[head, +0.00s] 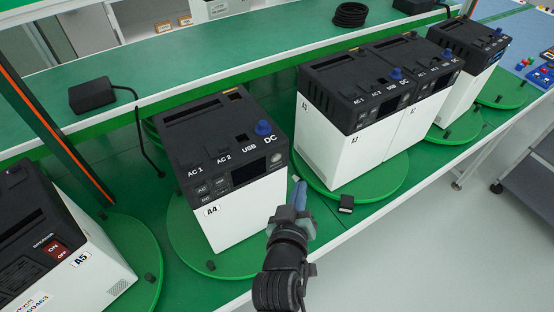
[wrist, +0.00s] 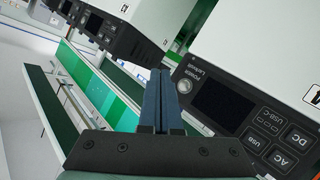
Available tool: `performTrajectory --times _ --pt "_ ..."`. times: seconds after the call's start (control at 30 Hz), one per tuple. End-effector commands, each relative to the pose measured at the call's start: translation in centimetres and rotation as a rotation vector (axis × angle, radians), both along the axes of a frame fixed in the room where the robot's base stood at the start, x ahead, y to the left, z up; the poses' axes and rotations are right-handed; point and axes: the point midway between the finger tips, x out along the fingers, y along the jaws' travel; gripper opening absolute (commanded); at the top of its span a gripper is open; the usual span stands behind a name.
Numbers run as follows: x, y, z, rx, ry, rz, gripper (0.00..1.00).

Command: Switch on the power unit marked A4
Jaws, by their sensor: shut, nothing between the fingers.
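The power unit marked A4 (head: 245,212) is a white box with a black top and front panel, standing on a green turntable (head: 184,232). Its panel has a dark screen (head: 248,171), a round button (head: 276,159) and AC and DC buttons. In the wrist view the panel fills the right side, with the dark screen (wrist: 224,107), a round power button (wrist: 185,87), and the AC (wrist: 282,161) and DC (wrist: 298,138) buttons. My gripper (head: 298,190) is shut and empty in front of the panel's right end. Its blue fingertips (wrist: 160,78) appear just left of the round button; contact cannot be told.
Unit A5 (head: 92,243) stands at left. Unit A3 (head: 335,155) and others stand at right on their own turntables. A black adapter (head: 92,95) sits on the shelf behind.

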Motion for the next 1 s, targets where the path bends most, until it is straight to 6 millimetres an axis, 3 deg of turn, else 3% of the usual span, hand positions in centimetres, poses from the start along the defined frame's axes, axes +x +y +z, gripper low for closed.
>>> performTrajectory --times 0.4,1.0 --pt "4.4 3.2 -0.2 0.0 -0.003 0.001 0.0" --pt "5.2 3.8 0.0 0.0 0.0 0.0 0.0"
